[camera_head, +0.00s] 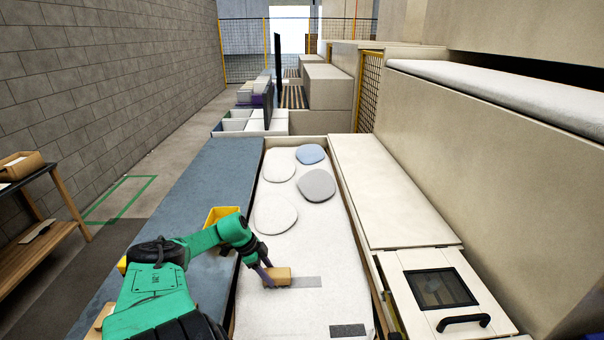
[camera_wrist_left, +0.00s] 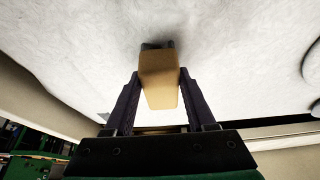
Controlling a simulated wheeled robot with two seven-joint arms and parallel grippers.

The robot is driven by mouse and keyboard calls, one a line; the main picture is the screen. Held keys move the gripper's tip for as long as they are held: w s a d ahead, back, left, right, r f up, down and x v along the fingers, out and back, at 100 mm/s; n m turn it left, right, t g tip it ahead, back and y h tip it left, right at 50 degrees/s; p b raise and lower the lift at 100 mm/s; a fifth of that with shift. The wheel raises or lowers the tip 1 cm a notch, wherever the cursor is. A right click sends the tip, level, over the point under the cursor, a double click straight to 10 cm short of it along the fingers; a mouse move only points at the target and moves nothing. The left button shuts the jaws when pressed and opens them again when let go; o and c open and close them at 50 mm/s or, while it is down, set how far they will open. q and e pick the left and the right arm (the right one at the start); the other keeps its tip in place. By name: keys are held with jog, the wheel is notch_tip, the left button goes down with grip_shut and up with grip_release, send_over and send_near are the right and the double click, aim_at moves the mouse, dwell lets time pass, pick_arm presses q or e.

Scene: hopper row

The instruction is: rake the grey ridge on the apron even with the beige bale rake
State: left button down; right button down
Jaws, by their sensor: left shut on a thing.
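The beige bale rake (camera_head: 278,276), a small block, is between the purple fingers of my left gripper (camera_head: 266,275), which is shut on it. In the left wrist view the rake (camera_wrist_left: 159,75) sits between both fingers (camera_wrist_left: 160,105), with a dark patch at its far end. The rake is low over the white apron (camera_head: 265,310); I cannot tell if it touches. A grey rounded shape (camera_head: 316,185) lies farther up the apron, apart from the rake. A flat grey strip (camera_head: 305,282) lies just right of the rake. My right gripper is out of view.
A blue shape (camera_head: 310,154) and two white shapes (camera_head: 275,214) lie near the grey one. A dark strip (camera_head: 347,330) is at the near edge. A yellow bin (camera_head: 221,214) stands left on the blue-grey top (camera_head: 190,200). A hatch with a black handle (camera_head: 463,322) is right.

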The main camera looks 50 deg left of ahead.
pick_arm(q)
jog(key=shift+s+a, duration=0.15)
jog(key=shift+s, duration=0.05)
jog(key=shift+w+r+p, duration=0.1)
jog(key=shift+r+p, duration=0.25)
jog(key=shift+r, duration=0.65)
jog(key=shift+r, duration=0.15)
notch_tip(320, 180, up, 3)
jog(key=shift+f, duration=0.1)
jog(key=shift+r, duration=0.5)
